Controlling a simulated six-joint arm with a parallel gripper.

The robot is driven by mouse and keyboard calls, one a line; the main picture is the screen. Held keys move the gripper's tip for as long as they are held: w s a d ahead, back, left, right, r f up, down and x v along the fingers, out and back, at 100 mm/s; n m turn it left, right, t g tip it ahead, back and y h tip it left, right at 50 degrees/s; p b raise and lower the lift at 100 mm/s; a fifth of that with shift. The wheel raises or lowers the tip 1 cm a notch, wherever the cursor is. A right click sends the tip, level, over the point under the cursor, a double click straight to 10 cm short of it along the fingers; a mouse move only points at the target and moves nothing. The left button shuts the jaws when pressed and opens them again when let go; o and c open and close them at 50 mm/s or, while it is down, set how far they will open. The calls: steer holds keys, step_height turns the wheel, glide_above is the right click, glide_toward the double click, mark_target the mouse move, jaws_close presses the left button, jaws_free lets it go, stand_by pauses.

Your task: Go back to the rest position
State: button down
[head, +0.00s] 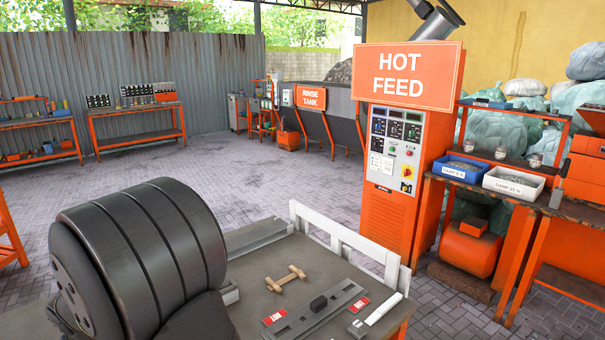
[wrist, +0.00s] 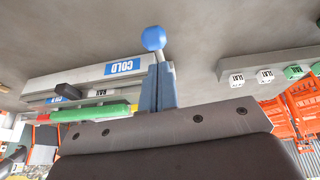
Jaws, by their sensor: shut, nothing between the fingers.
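My gripper (wrist: 158,82) shows in the wrist view as two blue-grey fingers pressed together, rising from a dark plate with screws. It is shut and empty. A blue ball knob (wrist: 153,38) on a thin silver stem shows just past the fingertips; I cannot tell whether the fingers touch the stem. A grey rail with a blue COLD label (wrist: 123,67) lies beside the fingers. In the head view my gripper is not visible; a large dark ribbed part of my own arm fills the lower left and hides part of the bench.
The bench (head: 345,268) holds a wooden piece (head: 286,279), a slotted rail with a dark block (head: 318,303) and red labels, and a white rail at its back edge (head: 347,240). The HOT FEED cabinet (head: 392,180) stands behind. Labelled blocks (wrist: 265,76) sit on a grey strip.

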steer(key=s+d+f+v, duration=0.1)
steer(key=v, duration=0.9)
steer(key=x, duration=0.6)
steer(key=w+a+x, duration=0.1)
steer(key=x, duration=0.2)
steer(key=shift+w+a+r, duration=0.15)
steer(key=shift+w, duration=0.05)
steer(key=f, duration=0.3)
steer(key=shift+s+d+f, duration=0.1)
steer(key=shift+s+d, duration=0.05)
steer(key=shift+d, duration=0.15)
step_height(320, 180, up, 16)
step_height(320, 180, down, 10)
steer(key=g, duration=0.1)
steer(key=shift+d+h, duration=0.3)
steer(key=shift+d, duration=0.05)
